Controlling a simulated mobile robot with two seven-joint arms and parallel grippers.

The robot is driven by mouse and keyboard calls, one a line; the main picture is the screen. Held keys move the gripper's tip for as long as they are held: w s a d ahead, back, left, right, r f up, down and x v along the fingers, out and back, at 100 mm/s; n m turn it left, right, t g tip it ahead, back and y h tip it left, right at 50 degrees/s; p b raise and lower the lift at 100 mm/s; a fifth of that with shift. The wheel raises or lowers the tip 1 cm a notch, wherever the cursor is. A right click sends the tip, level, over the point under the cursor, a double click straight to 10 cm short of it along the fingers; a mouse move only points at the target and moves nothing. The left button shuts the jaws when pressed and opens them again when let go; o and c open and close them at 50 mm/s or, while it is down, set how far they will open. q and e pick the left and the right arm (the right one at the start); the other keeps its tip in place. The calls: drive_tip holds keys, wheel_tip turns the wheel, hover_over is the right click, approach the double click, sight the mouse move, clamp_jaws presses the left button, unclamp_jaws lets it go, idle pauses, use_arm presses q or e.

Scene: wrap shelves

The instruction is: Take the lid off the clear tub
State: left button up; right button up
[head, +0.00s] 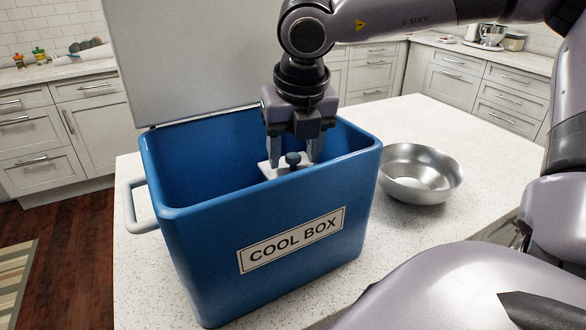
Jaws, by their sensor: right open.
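A blue cool box (290,210) stands on the speckled counter with its grey lid (195,60) raised at the back. Inside it, a pale flat lid (269,170) with a blue-grey knob (293,158) shows just above the front rim. The tub under this lid is hidden by the box's front wall. My right gripper (293,160) points straight down into the box. Its two fingers are open, one on each side of the knob; I cannot tell whether they touch it. My left gripper is not in view.
A metal bowl (419,174) stands on the counter (400,240) to the right of the cool box. The box's walls and raised lid surround my right gripper. The counter is clear in front of the bowl.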

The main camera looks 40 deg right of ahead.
clamp_jaws()
drive_tip(key=shift+r, duration=0.1)
